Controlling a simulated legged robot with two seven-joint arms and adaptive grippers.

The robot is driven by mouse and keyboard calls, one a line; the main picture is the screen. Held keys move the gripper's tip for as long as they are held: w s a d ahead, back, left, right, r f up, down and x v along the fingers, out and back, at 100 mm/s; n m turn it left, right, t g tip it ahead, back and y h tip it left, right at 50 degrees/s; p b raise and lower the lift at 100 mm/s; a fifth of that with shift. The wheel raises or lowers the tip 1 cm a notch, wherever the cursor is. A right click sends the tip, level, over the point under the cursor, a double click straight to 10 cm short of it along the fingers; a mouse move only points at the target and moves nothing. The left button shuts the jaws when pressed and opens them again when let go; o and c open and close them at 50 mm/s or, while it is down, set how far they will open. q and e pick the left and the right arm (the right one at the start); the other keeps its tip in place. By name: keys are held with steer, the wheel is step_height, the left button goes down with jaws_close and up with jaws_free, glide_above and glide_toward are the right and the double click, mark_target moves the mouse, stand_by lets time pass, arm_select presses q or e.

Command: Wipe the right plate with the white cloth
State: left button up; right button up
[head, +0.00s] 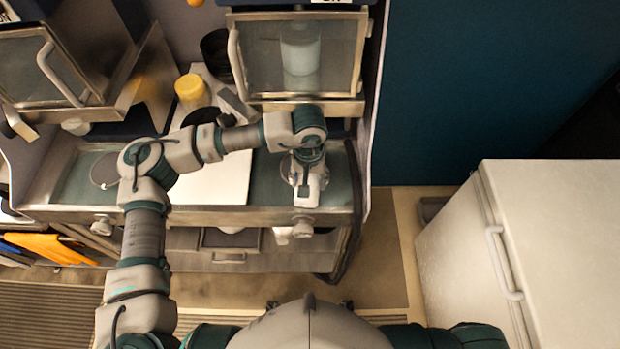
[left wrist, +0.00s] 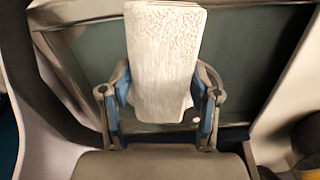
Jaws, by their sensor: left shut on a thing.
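The white cloth (left wrist: 165,60) is between the fingers of my left gripper (left wrist: 160,112), which is shut on it. In the head view my left gripper (head: 307,185) points down at the right end of the counter, over the right plate (head: 268,181), a flat teal surface with a metal rim. The right plate also shows behind the cloth in the left wrist view (left wrist: 245,62). The gripper and cloth cover part of this plate. I cannot tell whether the cloth touches it. My right gripper is not in view.
A white board (head: 222,180) lies left of the right plate. Farther left is a similar teal plate (head: 72,183). A glass-fronted cabinet (head: 262,65) stands behind the right plate. A yellow-capped container (head: 190,88) stands at the back. A white chest (head: 550,235) is at right.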

arm_select(q)
steer(key=shift+w+a+b, duration=0.4)
steer(key=shift+w+b, duration=0.05)
steer(key=shift+w, duration=0.35)
steer(key=shift+w+r, duration=0.1)
steer(key=shift+w, duration=0.1)
steer(key=shift+w+a+r, duration=0.1)
steer(key=shift+w+r, duration=0.1)
steer(key=shift+s+d+f+b, duration=0.2)
steer(key=shift+s+b, duration=0.1)
steer(key=shift+s, duration=0.15)
steer(key=shift+s+d+f+b, duration=0.15)
steer(key=shift+s+b, duration=0.15)
steer(key=shift+s, duration=0.15)
steer(key=shift+s+a, duration=0.1)
steer(key=shift+s, duration=0.25)
